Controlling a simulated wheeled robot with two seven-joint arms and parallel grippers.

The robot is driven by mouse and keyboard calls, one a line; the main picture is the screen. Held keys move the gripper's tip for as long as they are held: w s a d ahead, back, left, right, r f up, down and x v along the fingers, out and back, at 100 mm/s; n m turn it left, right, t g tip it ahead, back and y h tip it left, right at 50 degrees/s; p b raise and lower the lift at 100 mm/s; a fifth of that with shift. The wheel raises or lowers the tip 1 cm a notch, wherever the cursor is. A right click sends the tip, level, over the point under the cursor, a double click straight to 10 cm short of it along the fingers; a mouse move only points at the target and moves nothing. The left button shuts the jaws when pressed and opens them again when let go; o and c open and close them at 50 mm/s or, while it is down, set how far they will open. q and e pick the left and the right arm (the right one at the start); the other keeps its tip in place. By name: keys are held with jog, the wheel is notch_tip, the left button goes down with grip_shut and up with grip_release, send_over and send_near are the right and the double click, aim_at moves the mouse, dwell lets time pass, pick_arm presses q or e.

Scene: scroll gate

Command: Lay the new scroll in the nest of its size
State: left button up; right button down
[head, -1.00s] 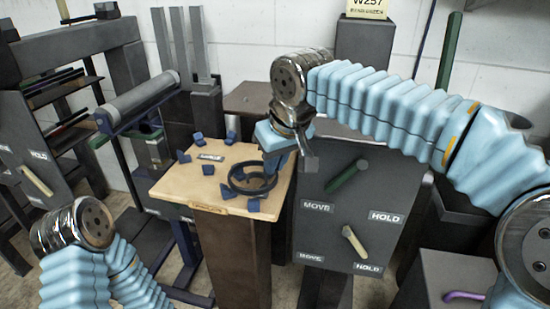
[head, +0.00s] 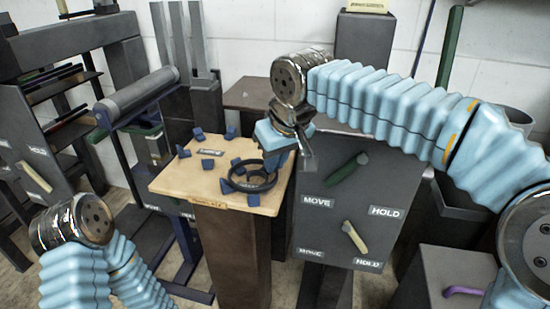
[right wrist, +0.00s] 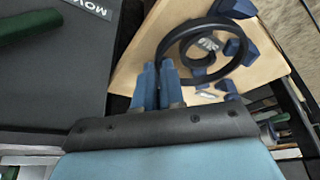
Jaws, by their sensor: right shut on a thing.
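The scroll (head: 253,186) is a dark flat spiral ring over the right part of the wooden stand top (head: 180,183). It also shows in the right wrist view (right wrist: 237,72). My right gripper (head: 275,163) is shut on its rim on the side nearest my arm, and its blue fingers (right wrist: 158,84) show there. Blue blocks stand around the scroll, among them a front block (head: 253,200), a left block (head: 226,186) and a rear block (head: 236,161). I cannot tell whether the scroll touches the board. My left arm's gripper is out of view.
More blue blocks (head: 208,164) and a small label (head: 210,152) lie on the left of the board. A dark panel with MOVE and HOLD labels (head: 335,225) stands close on the right. A roller stand (head: 140,95) is at the left.

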jog(key=shift+f, duration=0.25)
jog(key=c, duration=1.2)
grip_release()
jog(key=shift+o, duration=0.2)
jog(key=p+v, duration=0.2)
jog(key=v, duration=1.2)
jog(key=shift+f, duration=0.1)
